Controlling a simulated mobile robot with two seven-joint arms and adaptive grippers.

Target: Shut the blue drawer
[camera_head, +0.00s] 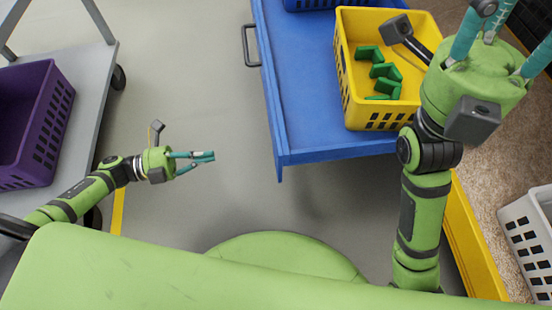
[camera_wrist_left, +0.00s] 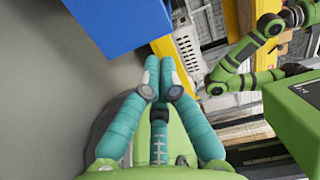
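The blue drawer (camera_head: 300,95) stands pulled out in the head view, with its dark handle (camera_head: 250,46) on its left front. A corner of blue shows in the left wrist view (camera_wrist_left: 115,20), probably the drawer. My left gripper (camera_head: 208,158) is left of and below the drawer, apart from it and from the handle. Its teal fingertips lie together and hold nothing; they also show in the left wrist view (camera_wrist_left: 160,70). My right gripper (camera_head: 500,35) is at the top right with its fingers spread; some fingertips are cut off by the frame.
A yellow basket (camera_head: 353,108) with several green pieces (camera_head: 384,72) stands in the drawer. A purple basket (camera_head: 40,120) sits on a grey cart (camera_head: 95,65) at the left. A light basket (camera_head: 530,240) is at the right. Grey floor (camera_head: 190,60) is clear before the handle.

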